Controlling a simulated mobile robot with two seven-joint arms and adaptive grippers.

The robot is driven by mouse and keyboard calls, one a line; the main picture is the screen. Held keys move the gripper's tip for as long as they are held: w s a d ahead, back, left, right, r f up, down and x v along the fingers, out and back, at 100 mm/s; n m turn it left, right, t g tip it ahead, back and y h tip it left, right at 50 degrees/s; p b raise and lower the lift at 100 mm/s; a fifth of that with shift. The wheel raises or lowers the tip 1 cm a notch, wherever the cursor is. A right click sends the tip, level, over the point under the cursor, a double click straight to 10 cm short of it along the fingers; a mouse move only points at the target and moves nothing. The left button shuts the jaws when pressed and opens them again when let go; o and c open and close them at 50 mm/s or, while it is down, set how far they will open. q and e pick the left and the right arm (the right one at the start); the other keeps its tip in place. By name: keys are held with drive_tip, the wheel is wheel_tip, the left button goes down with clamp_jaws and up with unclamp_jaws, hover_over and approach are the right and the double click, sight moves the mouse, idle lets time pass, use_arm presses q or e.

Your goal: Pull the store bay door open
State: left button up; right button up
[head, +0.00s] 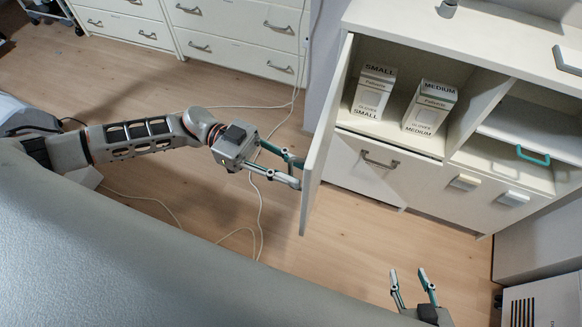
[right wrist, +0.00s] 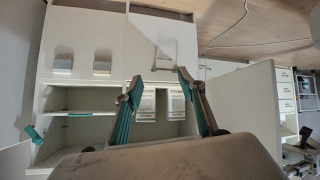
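The store bay door (head: 325,137), a white panel, stands swung out from the left side of the cabinet, with its inner face visible. The bay behind it shows two boxes, labelled SMALL (head: 373,92) and MEDIUM (head: 430,107). My left gripper (head: 299,174) is at the door's outer side with its fingers spread. Its tips meet or lie behind the panel, and no handle shows there. My right gripper (head: 408,275) is open and empty in front of the cabinet. In the right wrist view its open fingers (right wrist: 160,88) frame the bay, and the open door (right wrist: 250,100) is at right.
A lower panel with a bar handle (head: 380,160) is closed below the bay. A shelf bay with a teal handle (head: 533,157) is at right. White drawers (head: 240,35) stand at the back left. Cables (head: 258,215) lie on the wooden floor. A grey surface (head: 150,260) fills the foreground.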

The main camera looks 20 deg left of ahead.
drive_tip(key=shift+w+r, duration=0.1)
drive_tip(key=shift+w, duration=0.05)
use_arm(q)
clamp_jaws()
use_arm(e)
drive_tip(key=shift+w, duration=0.1)
use_arm(q)
drive_tip(key=w+a+b, duration=0.1)
drive_tip(key=a+b, duration=0.1)
drive_tip(key=a, duration=0.8)
drive_tip(key=shift+w+b, duration=0.3)
drive_tip(key=shift+w, duration=0.1)
use_arm(e)
drive_tip(key=shift+w+a+r, duration=0.15)
drive_tip(key=shift+w+a, duration=0.2)
drive_tip(key=shift+a, duration=0.05)
use_arm(q)
unclamp_jaws()
use_arm(e)
drive_tip(key=shift+s+d+f, duration=0.1)
drive_tip(key=shift+s+f, duration=0.1)
